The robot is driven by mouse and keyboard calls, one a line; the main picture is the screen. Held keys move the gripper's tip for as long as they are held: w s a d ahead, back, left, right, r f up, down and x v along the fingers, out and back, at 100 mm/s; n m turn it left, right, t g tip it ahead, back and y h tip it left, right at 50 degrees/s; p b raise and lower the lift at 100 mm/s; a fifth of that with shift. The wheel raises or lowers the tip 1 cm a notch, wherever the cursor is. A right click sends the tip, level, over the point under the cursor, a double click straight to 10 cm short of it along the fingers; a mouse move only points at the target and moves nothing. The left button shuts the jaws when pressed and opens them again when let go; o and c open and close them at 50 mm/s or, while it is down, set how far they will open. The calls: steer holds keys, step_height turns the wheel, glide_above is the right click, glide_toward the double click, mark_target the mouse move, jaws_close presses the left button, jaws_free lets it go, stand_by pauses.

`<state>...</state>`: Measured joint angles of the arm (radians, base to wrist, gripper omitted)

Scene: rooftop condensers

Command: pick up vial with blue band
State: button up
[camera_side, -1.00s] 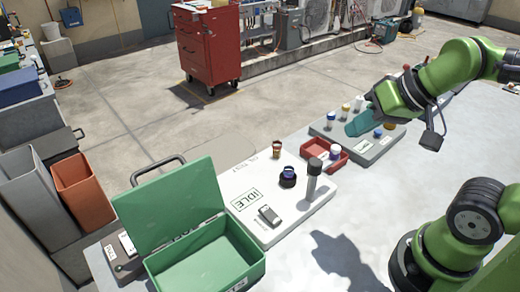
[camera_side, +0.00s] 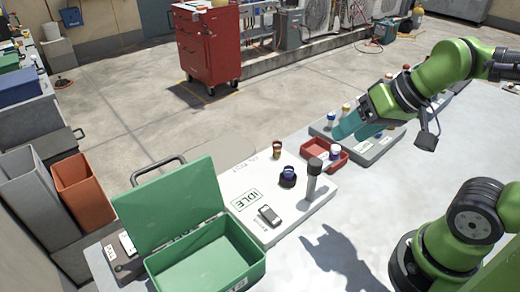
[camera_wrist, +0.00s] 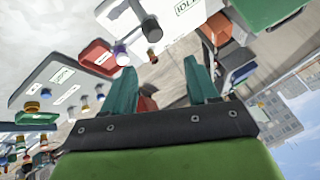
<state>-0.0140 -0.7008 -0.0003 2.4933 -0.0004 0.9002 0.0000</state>
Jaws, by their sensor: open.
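My gripper (camera_side: 350,133) has teal fingers, spread apart with nothing between them. It hangs over the left part of the grey rack tray (camera_side: 372,154). The fingers also show apart in the wrist view (camera_wrist: 157,75). A small vial with blue on it (camera_side: 331,118) stands at the tray's left end, beside the fingers. A yellow-capped vial (camera_side: 346,108) is behind it. Other vials are partly hidden by the gripper. Which vial carries a blue band is too small to tell for sure.
A white board (camera_side: 240,178) holds an amber vial (camera_side: 277,150), a dark round holder (camera_side: 287,177), a tall grey-capped cylinder (camera_side: 313,178) and a small device (camera_side: 269,215). An open green box (camera_side: 258,262) is at front left. The bench's near middle is clear.

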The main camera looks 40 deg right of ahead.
steer(key=w+a+f+n+g+h, duration=0.15)
steer(key=w+g, duration=0.45)
steer(key=w, duration=0.8)
glide_above(289, 168)
steer(key=shift+g+h, duration=0.25)
steer(key=shift+g, duration=0.05)
step_height(289, 168, down, 10)
steer(key=shift+s+d+f, duration=0.1)
steer(key=shift+d+f, duration=0.05)
steer(key=shift+f, duration=0.05)
step_height(289, 168, down, 6)
steer(key=shift+r, duration=0.2)
